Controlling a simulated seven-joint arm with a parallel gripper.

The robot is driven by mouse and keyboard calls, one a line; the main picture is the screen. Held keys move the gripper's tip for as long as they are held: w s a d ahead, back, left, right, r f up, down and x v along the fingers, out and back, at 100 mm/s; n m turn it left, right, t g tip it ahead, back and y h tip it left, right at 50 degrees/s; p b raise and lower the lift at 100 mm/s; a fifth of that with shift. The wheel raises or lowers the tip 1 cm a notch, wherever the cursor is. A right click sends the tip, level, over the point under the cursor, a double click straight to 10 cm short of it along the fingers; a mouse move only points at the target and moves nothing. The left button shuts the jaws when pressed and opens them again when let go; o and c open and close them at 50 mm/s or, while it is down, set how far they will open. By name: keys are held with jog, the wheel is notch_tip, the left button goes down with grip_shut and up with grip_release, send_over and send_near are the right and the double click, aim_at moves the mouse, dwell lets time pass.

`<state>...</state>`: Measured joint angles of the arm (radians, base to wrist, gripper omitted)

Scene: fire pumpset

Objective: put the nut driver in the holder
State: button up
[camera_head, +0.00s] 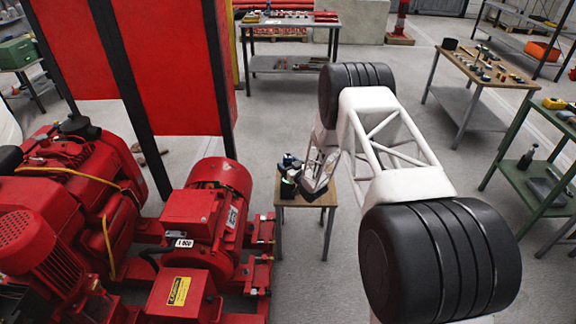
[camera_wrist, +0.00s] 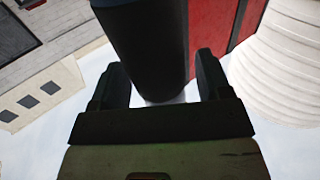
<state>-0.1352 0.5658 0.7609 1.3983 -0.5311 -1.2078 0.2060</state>
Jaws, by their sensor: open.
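My gripper (camera_wrist: 163,66) is open in the wrist view, with one dark finger on each side. A large dark, rounded object (camera_wrist: 150,38) stands between and beyond the fingers. I cannot tell whether it is the nut driver or the holder, or whether the fingers touch it. In the head view my arm reaches down to a small wooden table (camera_head: 314,199), and my gripper (camera_head: 291,166) is low over its left part. Small dark items with a green glow show there, too small to tell apart. I cannot make out the nut driver or the holder for certain.
A red pump set (camera_head: 200,222) stands close to the left of the small table. A red cabinet (camera_head: 180,65) rises behind it. A wooden workbench with tools (camera_head: 470,68) and a green shelf table (camera_head: 535,182) stand to the right. Bare floor lies around the small table's right side.

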jog(key=shift+r, duration=0.2)
jog(key=v, duration=1.2)
dwell(0.7)
jog(key=d+r+m+g+h, duration=0.1)
jog(key=d+r+h, duration=0.2)
jog(key=r, duration=0.6)
jog(key=d+r+m+h, duration=0.1)
jog(key=d+r+h, duration=0.15)
jog(key=r, duration=0.65)
jog(key=s+d+r+m+g+h, duration=0.1)
jog(key=s+d+r+h, duration=0.15)
jog(key=s+r, duration=0.4)
jog(key=s+d+r+m+g+h, duration=0.1)
jog(key=s+d+r+g, duration=0.15)
jog(key=s+r, duration=0.4)
jog(key=s+d+r+m+g+h, duration=0.15)
jog(key=s+r, duration=0.35)
jog(key=s, duration=0.5)
jog(key=s+d+r+m+g+h, duration=0.1)
jog(key=s+d+r+g, duration=0.15)
jog(key=s+r, duration=0.5)
jog(key=s+g, duration=0.3)
jog(key=s, duration=2.2)
jog(key=shift+s+r+m+y, duration=0.35)
jog(key=shift+r+m, duration=0.05)
jog(key=shift+m, duration=0.05)
